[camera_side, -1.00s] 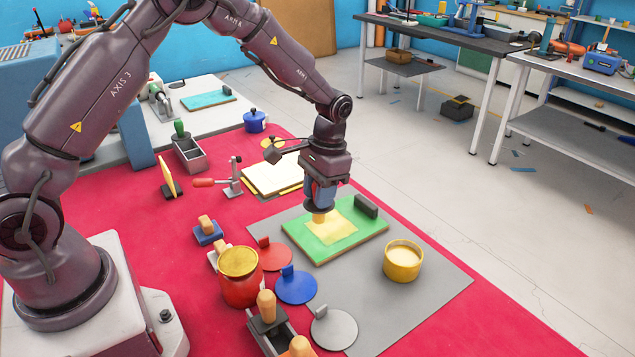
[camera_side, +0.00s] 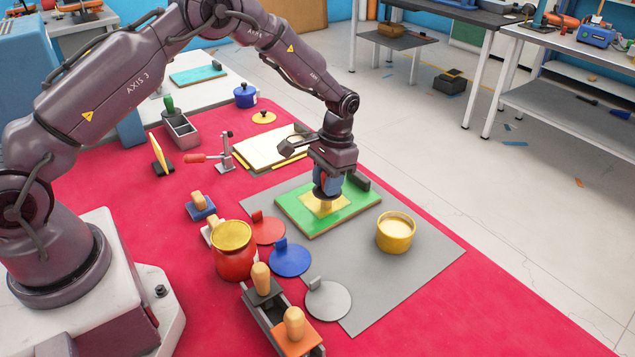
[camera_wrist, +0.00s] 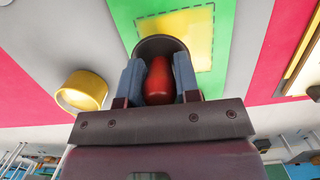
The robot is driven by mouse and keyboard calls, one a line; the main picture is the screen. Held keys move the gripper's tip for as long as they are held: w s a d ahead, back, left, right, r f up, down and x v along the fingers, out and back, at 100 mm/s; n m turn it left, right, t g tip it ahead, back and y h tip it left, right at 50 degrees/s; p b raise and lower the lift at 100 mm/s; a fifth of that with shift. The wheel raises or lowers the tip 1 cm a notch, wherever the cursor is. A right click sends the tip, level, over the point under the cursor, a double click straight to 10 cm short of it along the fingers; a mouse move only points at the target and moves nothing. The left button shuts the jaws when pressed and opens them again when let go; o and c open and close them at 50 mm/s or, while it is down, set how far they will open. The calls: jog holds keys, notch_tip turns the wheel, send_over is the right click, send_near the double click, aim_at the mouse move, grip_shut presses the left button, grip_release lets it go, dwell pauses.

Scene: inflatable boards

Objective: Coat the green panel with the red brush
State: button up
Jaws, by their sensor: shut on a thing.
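My gripper (camera_wrist: 158,85) is shut on the red handle of the brush (camera_wrist: 158,82), and its blue-grey fingers sit on both sides of it. The brush's dark round head lies over the green panel. In the side view my gripper (camera_side: 328,185) is low over the panel, and the brush is mostly hidden by the fingers. The green panel (camera_side: 300,224) lies flat on a grey mat, with a yellow patch (camera_side: 322,207) in its middle. The wrist view shows a dashed outline around this patch (camera_wrist: 200,40). I cannot tell whether the head touches the panel.
A yellow pot (camera_side: 395,233) with pale contents stands right of the panel. A black block (camera_side: 357,182) sits at the panel's back right. Red, blue (camera_side: 290,258) and grey (camera_side: 328,300) discs and a red pot (camera_side: 235,262) lie in front. A clamp (camera_side: 225,155) stands behind.

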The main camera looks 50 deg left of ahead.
jog(key=shift+w, duration=2.7)
jog(key=shift+w+a, duration=0.15)
jog(key=shift+a, duration=0.5)
jog(key=shift+s, duration=4.9)
jog(key=shift+a, duration=0.4)
jog(key=shift+w+a, duration=0.35)
jog(key=shift+w, duration=4.6)
jog(key=shift+s+a, duration=0.2)
jog(key=shift+a, duration=0.55)
jog(key=shift+s, duration=4.65)
jog(key=shift+s+r, duration=0.1)
jog(key=shift+s, duration=0.05)
notch_tip(320, 180, up, 8)
